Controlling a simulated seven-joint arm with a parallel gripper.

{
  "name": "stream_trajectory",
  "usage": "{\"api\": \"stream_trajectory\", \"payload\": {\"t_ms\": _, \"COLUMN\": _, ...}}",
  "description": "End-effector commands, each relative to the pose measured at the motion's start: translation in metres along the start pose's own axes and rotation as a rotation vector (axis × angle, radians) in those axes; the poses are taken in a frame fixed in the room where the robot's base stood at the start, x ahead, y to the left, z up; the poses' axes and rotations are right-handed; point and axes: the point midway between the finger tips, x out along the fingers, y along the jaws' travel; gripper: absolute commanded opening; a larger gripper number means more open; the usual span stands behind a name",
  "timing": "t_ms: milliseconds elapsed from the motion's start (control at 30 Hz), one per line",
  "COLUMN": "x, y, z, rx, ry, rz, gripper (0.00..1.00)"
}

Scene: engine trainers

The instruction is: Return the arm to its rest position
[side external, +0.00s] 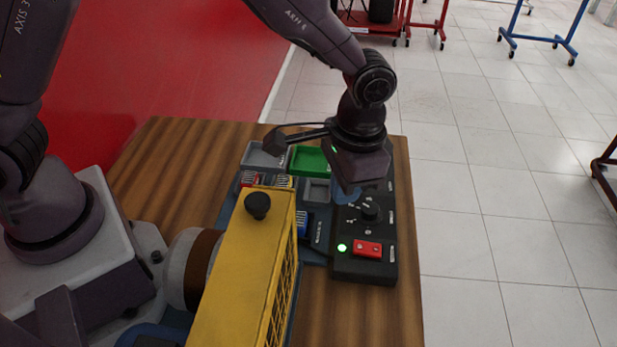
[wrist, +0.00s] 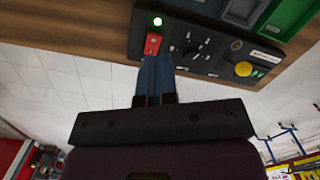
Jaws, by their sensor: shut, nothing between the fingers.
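My gripper (side external: 347,196) is over the black control panel (side external: 349,268) on the right of the wooden table in the side external view. Its blue fingers are together and empty. They look close above the panel near the dial knob (side external: 370,211), but I cannot tell whether they touch it. In the wrist view my gripper (wrist: 155,62) points toward the panel near the red rocker switch (wrist: 152,43). The panel's green lamp (side external: 342,247) is lit. My gripper and wrist hide the far part of the panel in the side external view.
A yellow machine (side external: 235,275) with a black knob stands left of the panel. Grey (side external: 265,156) and green (side external: 309,160) trays sit behind it on the wooden table (side external: 165,150). Tiled floor (side external: 480,210) is open at right.

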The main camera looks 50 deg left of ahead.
Motion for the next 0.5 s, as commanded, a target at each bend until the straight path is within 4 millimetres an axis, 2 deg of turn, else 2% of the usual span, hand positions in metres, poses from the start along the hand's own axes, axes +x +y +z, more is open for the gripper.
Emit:
{"api": "stream_trajectory", "payload": {"t_ms": 33, "x": -0.019, "y": -0.011, "z": 0.011, "rx": -0.01, "ry": 0.02, "rz": 0.004, "gripper": 0.0}}
{"api": "stream_trajectory", "payload": {"t_ms": 200, "x": -0.068, "y": -0.043, "z": 0.055, "rx": -0.041, "ry": 0.078, "rz": 0.011, "gripper": 0.0}}
{"api": "stream_trajectory", "payload": {"t_ms": 333, "x": -0.098, "y": -0.064, "z": 0.09, "rx": -0.076, "ry": 0.138, "rz": 0.013, "gripper": 0.0}}
{"api": "stream_trajectory", "payload": {"t_ms": 500, "x": -0.126, "y": -0.086, "z": 0.139, "rx": -0.133, "ry": 0.23, "rz": 0.007, "gripper": 0.0}}
